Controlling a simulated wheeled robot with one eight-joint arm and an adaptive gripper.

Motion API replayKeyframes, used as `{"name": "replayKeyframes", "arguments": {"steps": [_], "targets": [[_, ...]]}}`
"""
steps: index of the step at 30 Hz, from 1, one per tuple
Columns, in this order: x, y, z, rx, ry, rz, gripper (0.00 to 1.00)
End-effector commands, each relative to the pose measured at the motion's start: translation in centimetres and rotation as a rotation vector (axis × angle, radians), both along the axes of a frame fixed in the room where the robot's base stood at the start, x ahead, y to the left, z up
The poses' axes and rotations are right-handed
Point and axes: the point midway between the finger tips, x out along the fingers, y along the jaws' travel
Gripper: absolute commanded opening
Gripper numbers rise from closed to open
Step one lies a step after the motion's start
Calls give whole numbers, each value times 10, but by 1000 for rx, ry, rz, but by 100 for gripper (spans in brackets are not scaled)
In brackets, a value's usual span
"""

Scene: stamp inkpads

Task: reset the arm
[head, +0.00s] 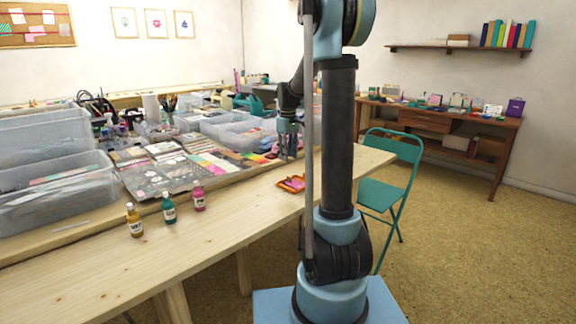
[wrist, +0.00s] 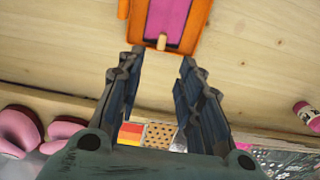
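My gripper (head: 290,146) hangs at the end of my arm over the far part of the wooden table. In the wrist view my gripper (wrist: 160,60) has its two fingers spread apart, with nothing between them. An orange inkpad with a pink pad (head: 291,183) lies on the bare wood, below my gripper in the head view. It also shows at the top of the wrist view (wrist: 166,20), beyond the fingertips and apart from them.
Small bottles in yellow (head: 134,220), teal (head: 168,207) and pink (head: 198,198) stand on the wooden table (head: 230,225). Clear plastic bins (head: 55,190) and craft supplies crowd its back side. A teal folding chair (head: 392,170) stands at the right. The table's front strip is mostly clear.

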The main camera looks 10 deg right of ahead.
Motion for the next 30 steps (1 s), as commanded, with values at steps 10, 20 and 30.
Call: {"name": "replayKeyframes", "arguments": {"steps": [10, 20, 30], "targets": [[-12, -1, 21, 1, -4, -15, 34], [-94, -9, 34, 3, -41, -128, 34], [-185, -16, 27, 12, -84, -257, 34]]}}
